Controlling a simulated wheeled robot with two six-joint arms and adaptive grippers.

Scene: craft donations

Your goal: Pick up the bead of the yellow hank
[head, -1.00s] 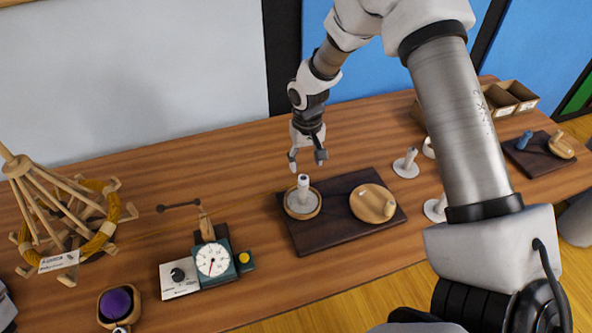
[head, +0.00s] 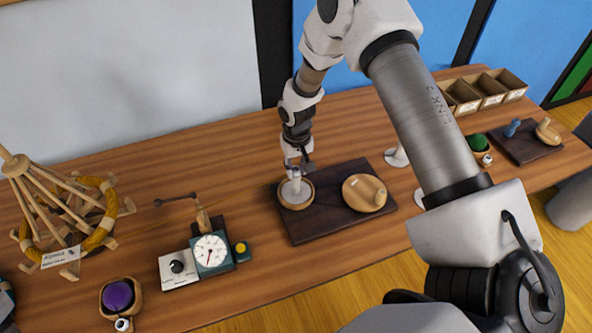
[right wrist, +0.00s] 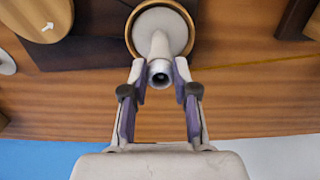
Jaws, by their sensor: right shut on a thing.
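My right gripper (head: 299,171) is lowered over a round wood-rimmed dish (head: 309,201) on a dark board. In the right wrist view the two fingers (right wrist: 159,80) are closed on the sides of a small white hollow cylinder (right wrist: 160,72), which has a dark hole facing the camera. The cylinder stands on a pale tapered post (right wrist: 160,45) in the dish; whether it is lifted off cannot be told. The yellow hank (head: 97,237) is wound around a wooden swift at the left, with a white tag. My left gripper is not in view.
On the dark board (head: 330,228), a round wooden lid-like piece (head: 364,193) lies right of the dish. Bins (head: 490,90) stand back right.

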